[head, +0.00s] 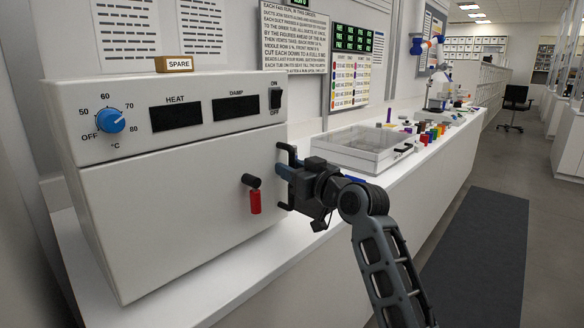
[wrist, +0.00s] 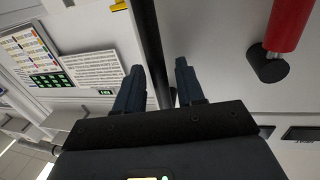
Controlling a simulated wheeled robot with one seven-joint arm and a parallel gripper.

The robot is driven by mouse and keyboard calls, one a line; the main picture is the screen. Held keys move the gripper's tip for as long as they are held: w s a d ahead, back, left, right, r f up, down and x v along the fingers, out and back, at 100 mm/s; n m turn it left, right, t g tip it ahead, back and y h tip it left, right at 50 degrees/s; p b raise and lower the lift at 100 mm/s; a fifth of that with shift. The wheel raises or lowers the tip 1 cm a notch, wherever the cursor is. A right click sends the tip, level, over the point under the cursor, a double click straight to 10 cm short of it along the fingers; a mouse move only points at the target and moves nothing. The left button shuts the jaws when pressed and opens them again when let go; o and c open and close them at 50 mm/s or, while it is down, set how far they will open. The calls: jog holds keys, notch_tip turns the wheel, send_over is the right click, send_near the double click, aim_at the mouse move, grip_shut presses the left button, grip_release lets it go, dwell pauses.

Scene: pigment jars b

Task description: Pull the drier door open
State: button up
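The drier (head: 180,170) is a white box on the bench at the left in the head view. Its front door (head: 190,215) looks shut. A black upright bar handle (head: 290,200) is at the door's right edge. My gripper (head: 284,172) is at this handle. In the wrist view the handle bar (wrist: 150,45) passes between the two fingers of my gripper (wrist: 160,85), with slim gaps showing beside it. A red lever with a black pivot (head: 254,196) hangs down on the door, left of the handle; it also shows in the wrist view (wrist: 285,30).
A clear-lidded tray box (head: 362,150) stands on the bench right of the drier, behind my gripper. Several coloured jars (head: 432,132) stand farther along. A "SPARE" block (head: 174,64) is on the drier top. The floor with a dark mat (head: 480,250) is clear at right.

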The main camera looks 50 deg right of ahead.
jog(key=shift+w, duration=0.1)
grip_shut()
dwell(0.3)
